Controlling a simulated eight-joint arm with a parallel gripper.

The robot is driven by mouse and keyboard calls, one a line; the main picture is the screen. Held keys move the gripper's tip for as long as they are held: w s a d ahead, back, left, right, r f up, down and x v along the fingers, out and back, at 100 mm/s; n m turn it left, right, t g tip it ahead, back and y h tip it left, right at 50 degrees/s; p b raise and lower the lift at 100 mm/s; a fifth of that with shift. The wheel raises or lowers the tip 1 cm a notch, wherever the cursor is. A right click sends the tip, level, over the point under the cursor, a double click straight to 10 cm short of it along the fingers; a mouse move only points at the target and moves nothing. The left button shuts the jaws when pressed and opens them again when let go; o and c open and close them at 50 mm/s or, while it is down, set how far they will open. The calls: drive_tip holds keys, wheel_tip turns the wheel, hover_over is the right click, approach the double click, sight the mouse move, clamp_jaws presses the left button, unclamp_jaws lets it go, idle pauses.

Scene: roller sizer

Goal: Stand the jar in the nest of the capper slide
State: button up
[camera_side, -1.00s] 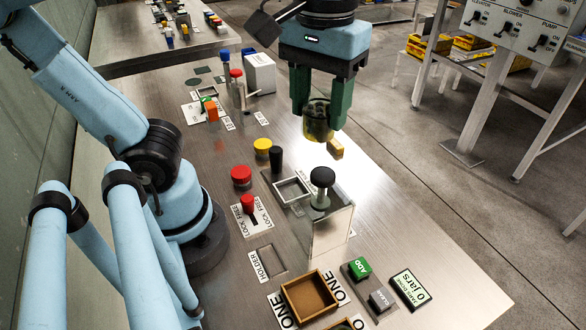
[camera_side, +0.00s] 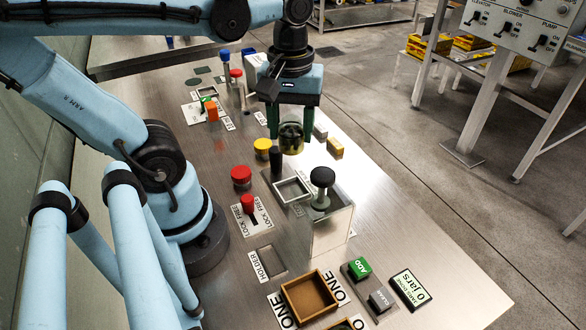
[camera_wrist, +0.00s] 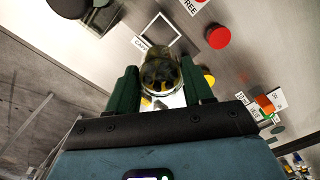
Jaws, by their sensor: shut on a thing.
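My gripper (camera_side: 291,130) has green fingers and is shut on the jar (camera_side: 291,140), a dark see-through jar with an olive-yellow tint. In the side view the jar hangs upright above the bench, behind the square nest. In the wrist view the jar (camera_wrist: 160,70) sits between my two fingers (camera_wrist: 161,88). The nest (camera_side: 292,190) is a white-framed square on the capper slide, empty, in front of the jar. It also shows in the wrist view (camera_wrist: 160,30), partly labelled "CAPP". A black-knobbed post (camera_side: 322,178) stands just right of the nest by a clear panel (camera_side: 333,228).
A black post (camera_side: 275,160) and yellow button (camera_side: 262,148) stand close left of the jar. A red button (camera_side: 241,176) and red lever (camera_side: 248,203) are further left. A yellow block (camera_side: 335,148) and grey block (camera_side: 320,131) lie to the right. A brown tray (camera_side: 309,294) is at the front.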

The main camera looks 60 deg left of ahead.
approach(291, 174)
drive_tip(key=shift+s+d+f, duration=0.4)
drive_tip(key=shift+d+f, duration=0.35)
drive_tip(key=shift+d, duration=0.1)
drive_tip(key=shift+s+d+f, duration=0.4)
drive_tip(key=shift+d+f, duration=0.35)
drive_tip(key=shift+d, duration=0.05)
drive_tip(key=shift+s+d+f, duration=0.4)
drive_tip(key=shift+d+f, duration=0.35)
drive_tip(key=shift+d, duration=0.1)
drive_tip(key=shift+f, duration=0.1)
drive_tip(key=o, duration=1.1)
drive_tip(key=shift+r, duration=6)
drive_tip(key=shift+w+d+f+m+t, duration=0.25)
drive_tip(key=shift+w+m+t, duration=0.9)
drive_tip(key=shift+m, duration=0.7)
drive_tip(key=shift+w+d+f+m+t, duration=0.1)
drive_tip(key=shift+w+d+m+t, duration=0.3)
drive_tip(key=shift+w+m+t, duration=1.1)
drive_tip(key=shift+w+d+f+m+t, duration=0.25)
drive_tip(key=shift+w+m+t, duration=0.55)
drive_tip(key=shift+m, duration=1.35)
drive_tip(key=shift+s, duration=0.15)
